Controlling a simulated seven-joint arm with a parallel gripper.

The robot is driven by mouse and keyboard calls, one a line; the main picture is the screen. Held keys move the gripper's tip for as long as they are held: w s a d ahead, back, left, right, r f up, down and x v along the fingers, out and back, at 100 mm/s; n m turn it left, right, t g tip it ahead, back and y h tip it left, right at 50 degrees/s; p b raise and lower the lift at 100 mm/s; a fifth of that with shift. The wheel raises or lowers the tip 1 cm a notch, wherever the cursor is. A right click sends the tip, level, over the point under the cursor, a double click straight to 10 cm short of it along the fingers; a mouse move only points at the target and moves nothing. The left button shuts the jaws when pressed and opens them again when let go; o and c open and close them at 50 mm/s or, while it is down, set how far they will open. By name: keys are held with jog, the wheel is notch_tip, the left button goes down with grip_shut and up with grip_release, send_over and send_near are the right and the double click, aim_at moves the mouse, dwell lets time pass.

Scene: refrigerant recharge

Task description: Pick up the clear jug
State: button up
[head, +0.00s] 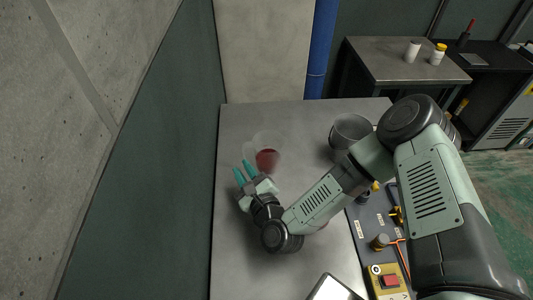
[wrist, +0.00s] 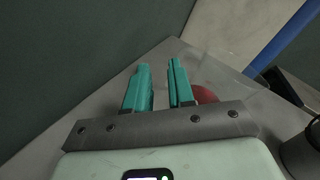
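The clear jug (head: 267,141) stands on the grey table, see-through, with something dark red at its lower part. In the wrist view its faint clear wall (wrist: 216,74) and the red part (wrist: 206,95) show to the right of my right-hand finger, which partly hides it. My gripper (head: 244,170) is beside the jug, to its lower left in the head view. Its two teal fingers (wrist: 159,78) are apart with nothing seen between them. Whether a finger touches the jug I cannot tell.
A grey metal pot (head: 350,131) stands right of the jug; it also shows in the wrist view (wrist: 301,155). A dark mat (head: 368,222) with tools lies at the right, partly behind my arm. A white-screened tablet (head: 333,289) is at the front. The table's left side is clear.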

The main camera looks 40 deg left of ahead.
aim_at(244, 155)
jog(key=f+m+t, duration=0.1)
jog(key=m, duration=0.1)
jog(key=d+f+m+t+h, duration=0.1)
jog(key=m+t, duration=0.1)
jog(key=m, duration=0.1)
jog(key=d+f+m+t, duration=0.1)
jog(key=m, duration=0.2)
jog(key=shift+s+d+f+t+h, duration=0.25)
jog(key=shift+f+t+h, duration=0.05)
jog(key=shift+t, duration=0.1)
jog(key=shift+m, duration=0.3)
jog(key=x, duration=0.5)
jog(key=shift+x, duration=2.85)
jog(key=shift+s+a+r, duration=0.1)
jog(key=shift+s+r, duration=0.05)
jog(key=shift+c, duration=0.3)
grip_shut()
